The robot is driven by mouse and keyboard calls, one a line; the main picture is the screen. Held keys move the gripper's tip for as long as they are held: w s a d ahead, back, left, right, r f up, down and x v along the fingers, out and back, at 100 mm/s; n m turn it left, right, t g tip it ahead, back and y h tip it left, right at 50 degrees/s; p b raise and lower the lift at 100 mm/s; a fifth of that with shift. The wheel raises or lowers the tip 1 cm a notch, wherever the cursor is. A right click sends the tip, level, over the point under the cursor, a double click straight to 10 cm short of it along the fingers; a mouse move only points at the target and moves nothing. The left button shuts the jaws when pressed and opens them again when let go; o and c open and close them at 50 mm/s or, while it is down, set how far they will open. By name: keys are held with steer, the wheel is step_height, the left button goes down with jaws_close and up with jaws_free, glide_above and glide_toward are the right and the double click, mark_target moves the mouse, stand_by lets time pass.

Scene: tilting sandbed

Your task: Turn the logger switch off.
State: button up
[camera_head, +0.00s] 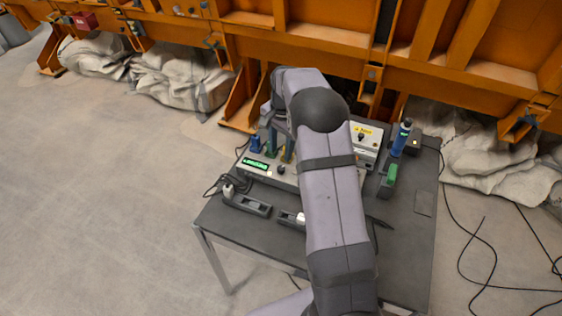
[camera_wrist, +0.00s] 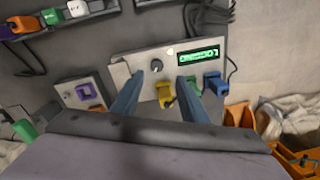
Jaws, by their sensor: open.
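The logger (camera_head: 247,171) is a light grey box with a lit green display, on the dark table. In the wrist view its panel (camera_wrist: 135,70) appears upside down, with the display (camera_wrist: 198,54) at the right. A round dark knob (camera_wrist: 156,66) sits beside the display and appears to be the switch; its exact setting is too small to read. My gripper (camera_wrist: 157,90) is open, its two blue-grey fingers apart and empty above the logger, with the knob showing between and beyond the tips. In the head view my arm hides part of the logger.
Yellow (camera_wrist: 165,92), green (camera_wrist: 194,86) and blue (camera_wrist: 215,84) plugs stand along the logger's edge near my fingers. A box with a yellow label (camera_head: 366,130) and a blue bottle-like item (camera_head: 401,138) stand to the right. Sockets (camera_head: 247,205) and cables lie in front.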

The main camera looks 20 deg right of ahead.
mark_target(281, 168)
steer(key=shift+s+f, duration=0.1)
steer(key=shift+s, duration=0.3)
steer(key=shift+w+f+p, duration=0.2)
steer(key=shift+f+p, duration=0.85)
steer(key=shift+f, duration=2.6)
jaws_close()
